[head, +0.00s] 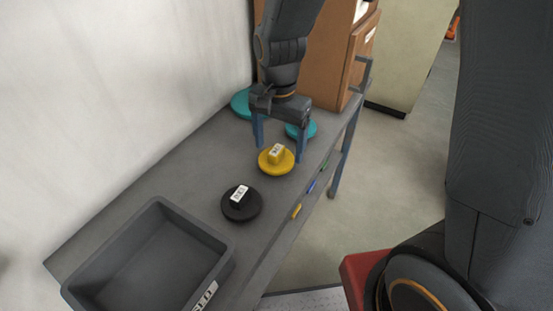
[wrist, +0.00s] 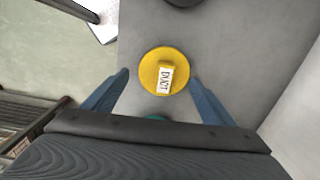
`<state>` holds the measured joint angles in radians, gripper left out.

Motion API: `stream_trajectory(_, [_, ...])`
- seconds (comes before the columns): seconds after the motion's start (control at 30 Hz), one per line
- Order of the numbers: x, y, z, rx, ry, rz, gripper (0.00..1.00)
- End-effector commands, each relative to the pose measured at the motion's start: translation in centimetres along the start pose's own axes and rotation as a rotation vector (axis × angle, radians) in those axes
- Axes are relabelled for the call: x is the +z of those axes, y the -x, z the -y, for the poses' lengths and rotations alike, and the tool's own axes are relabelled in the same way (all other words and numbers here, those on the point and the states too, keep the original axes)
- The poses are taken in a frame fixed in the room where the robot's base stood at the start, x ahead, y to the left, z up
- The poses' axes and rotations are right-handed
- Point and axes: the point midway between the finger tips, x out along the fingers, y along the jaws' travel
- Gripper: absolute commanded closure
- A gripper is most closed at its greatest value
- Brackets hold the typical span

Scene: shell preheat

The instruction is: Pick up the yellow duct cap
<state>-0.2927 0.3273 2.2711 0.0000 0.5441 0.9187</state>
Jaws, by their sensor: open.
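The yellow duct cap (head: 276,164) is a round disc with a raised grip block that carries a white label. It lies flat on the grey bench. In the wrist view the duct cap (wrist: 152,62) sits ahead of the fingertips, roughly centred between them, and its label reads like "DUCT". My gripper (head: 280,150) is open and empty, with its two blue fingers spread above the bench, just behind the cap. In the wrist view the blue fingers of my gripper (wrist: 159,77) stand apart on either side of it, not touching it.
A black labelled cap (head: 241,204) lies nearer on the grey bench (head: 160,188). Teal discs lie behind, one (head: 301,130) close to my right finger. A grey tray (head: 150,259) fills the near end. Brown boxes (head: 335,60) stand at the back. A wall borders the left.

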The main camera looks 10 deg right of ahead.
Motion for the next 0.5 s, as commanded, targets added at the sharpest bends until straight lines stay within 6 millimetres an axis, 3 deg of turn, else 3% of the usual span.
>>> stream_trajectory(0.5, [0.1,-4.7,0.6,0.0,0.001,0.0,0.22])
